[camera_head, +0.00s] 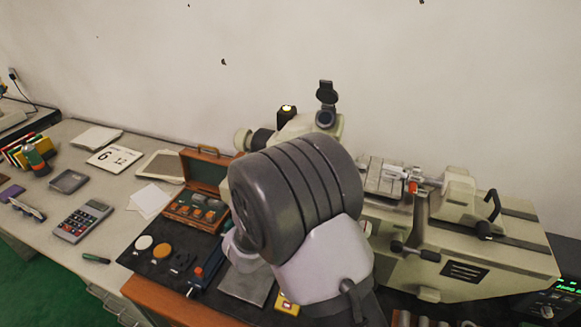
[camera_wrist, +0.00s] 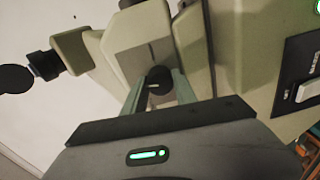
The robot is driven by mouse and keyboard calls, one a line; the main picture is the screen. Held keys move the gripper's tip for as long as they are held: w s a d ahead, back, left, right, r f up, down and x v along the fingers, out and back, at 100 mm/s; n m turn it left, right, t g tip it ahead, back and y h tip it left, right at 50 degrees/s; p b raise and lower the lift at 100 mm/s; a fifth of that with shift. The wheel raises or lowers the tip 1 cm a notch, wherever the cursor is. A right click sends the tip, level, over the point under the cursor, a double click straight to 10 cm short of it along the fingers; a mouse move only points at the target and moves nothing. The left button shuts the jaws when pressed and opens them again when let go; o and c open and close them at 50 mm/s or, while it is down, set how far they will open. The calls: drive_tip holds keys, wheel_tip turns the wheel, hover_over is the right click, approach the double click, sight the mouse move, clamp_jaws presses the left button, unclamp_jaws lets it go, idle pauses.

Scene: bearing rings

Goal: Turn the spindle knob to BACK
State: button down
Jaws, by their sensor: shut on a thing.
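In the wrist view, a small dark round knob (camera_wrist: 160,76) with a pale pointer line sits on the front of the beige machine. I take it to be the spindle knob. My gripper (camera_wrist: 158,88) has its two grey-green fingers shut on it, one at each side. No lettering around the knob can be read, so its setting cannot be told. In the head view, my arm's big dark joint hides the gripper and the knob. The beige machine (camera_head: 480,248) shows to the right of and behind my arm.
A wooden box of small metal parts (camera_head: 203,205) stands open left of my arm on a dark mat. A black lever (camera_head: 415,251) juts from the machine's front. A display unit (camera_head: 556,300) stands at lower right.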

drive_tip(key=shift+n+p, duration=0.85)
drive_tip(key=shift+n, duration=0.75)
drive_tip(key=c, duration=1)
unclamp_jaws()
drive_tip(key=shift+f, duration=0.1)
